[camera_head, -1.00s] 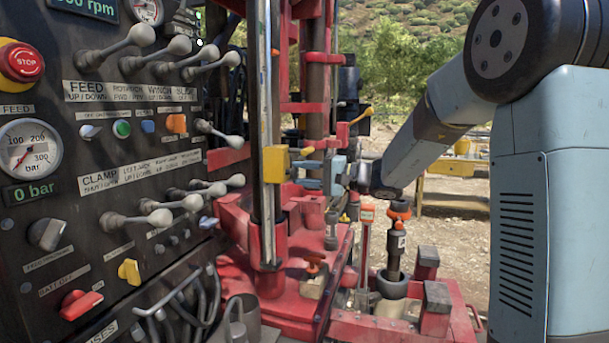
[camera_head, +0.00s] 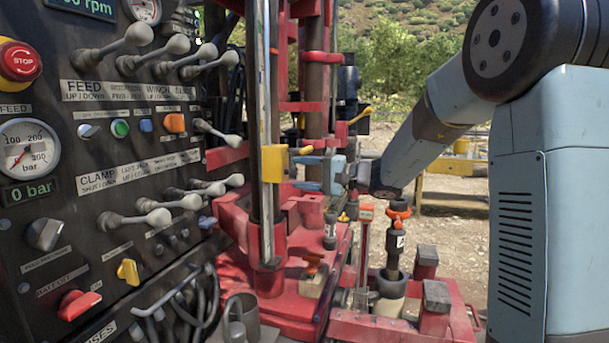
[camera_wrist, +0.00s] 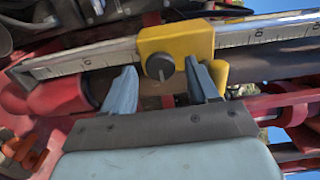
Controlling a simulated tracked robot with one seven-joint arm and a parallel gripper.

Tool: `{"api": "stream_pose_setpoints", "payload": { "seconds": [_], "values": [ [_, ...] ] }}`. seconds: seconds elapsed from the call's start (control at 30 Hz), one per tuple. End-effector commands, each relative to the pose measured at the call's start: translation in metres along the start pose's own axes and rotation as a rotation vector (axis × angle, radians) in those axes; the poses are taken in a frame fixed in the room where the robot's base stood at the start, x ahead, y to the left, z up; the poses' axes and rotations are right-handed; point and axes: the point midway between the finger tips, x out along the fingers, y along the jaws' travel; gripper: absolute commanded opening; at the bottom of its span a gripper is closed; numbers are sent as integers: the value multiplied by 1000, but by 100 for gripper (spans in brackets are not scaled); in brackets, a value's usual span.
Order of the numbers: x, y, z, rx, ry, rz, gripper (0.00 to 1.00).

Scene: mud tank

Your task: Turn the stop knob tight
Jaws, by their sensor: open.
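The stop is a yellow block (camera_wrist: 178,42) on a graduated metal rail (camera_wrist: 85,60), with a round dark knob (camera_wrist: 160,66) facing me in the wrist view. In the head view the yellow stop block (camera_head: 275,163) sits on the upright rail, and its knob cannot be made out. My gripper (camera_wrist: 160,74) is open, with one light-blue finger on each side of the knob. The fingertips reach about the knob's level; whether they touch it cannot be told. In the head view my gripper (camera_head: 308,173) points left at the block, close beside it.
A dark control panel (camera_head: 120,215) with levers, gauges and a red stop button (camera_head: 19,61) fills the left. Red machine frame and columns stand behind the rail. A red base with clamp parts lies below.

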Motion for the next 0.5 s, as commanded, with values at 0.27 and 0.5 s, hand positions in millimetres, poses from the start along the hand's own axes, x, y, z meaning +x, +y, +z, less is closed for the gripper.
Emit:
{"api": "stream_pose_setpoints", "payload": {
  "seconds": [0.27, 0.5],
  "values": [
    [-27, 0, 0, -1, 2, 0, 59],
    [-75, 1, -1, 0, 5, 0, 59]
  ]
}}
